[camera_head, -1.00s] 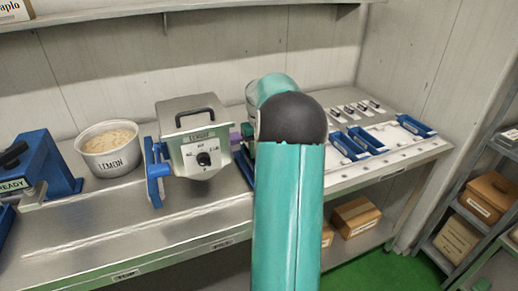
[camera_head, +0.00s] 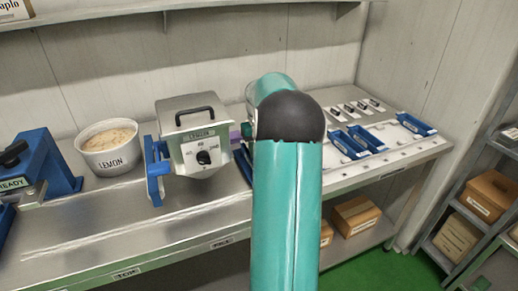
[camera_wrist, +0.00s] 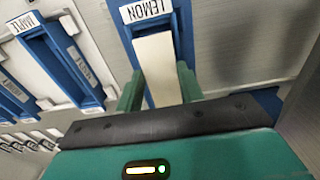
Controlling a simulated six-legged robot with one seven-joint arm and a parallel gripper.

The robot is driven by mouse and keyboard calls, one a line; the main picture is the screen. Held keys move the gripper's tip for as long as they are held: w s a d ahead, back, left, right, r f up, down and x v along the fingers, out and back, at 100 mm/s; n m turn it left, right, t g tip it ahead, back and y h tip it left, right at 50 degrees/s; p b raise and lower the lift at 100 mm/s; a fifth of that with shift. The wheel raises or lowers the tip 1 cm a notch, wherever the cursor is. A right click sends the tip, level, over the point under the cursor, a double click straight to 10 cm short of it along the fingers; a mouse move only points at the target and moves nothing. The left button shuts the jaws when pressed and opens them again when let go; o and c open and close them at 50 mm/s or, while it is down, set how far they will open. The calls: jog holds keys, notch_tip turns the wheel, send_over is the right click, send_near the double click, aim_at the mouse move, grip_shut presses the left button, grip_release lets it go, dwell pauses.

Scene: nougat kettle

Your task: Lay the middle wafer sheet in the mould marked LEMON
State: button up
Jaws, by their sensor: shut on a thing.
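In the wrist view a blue mould marked LEMON (camera_wrist: 126,32) lies ahead of my gripper (camera_wrist: 158,88), its label upside down. My gripper's two green fingers are shut on a pale wafer sheet (camera_wrist: 157,66) between them. The sheet is long and narrow, lined up with the mould, and its far end reaches close to the LEMON label. I cannot tell whether it rests on the mould floor or hangs just above. In the head view my arm hides the gripper, the sheet and most of this mould.
Other blue moulds (camera_wrist: 62,58) lie to the left in the wrist view. The front bench left of my arm is clear.

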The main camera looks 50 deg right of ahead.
jog(key=shift+f, duration=0.15)
jog(key=o, duration=1.4)
notch_tip(320, 180, up, 8)
dwell(0.7)
dwell(0.9)
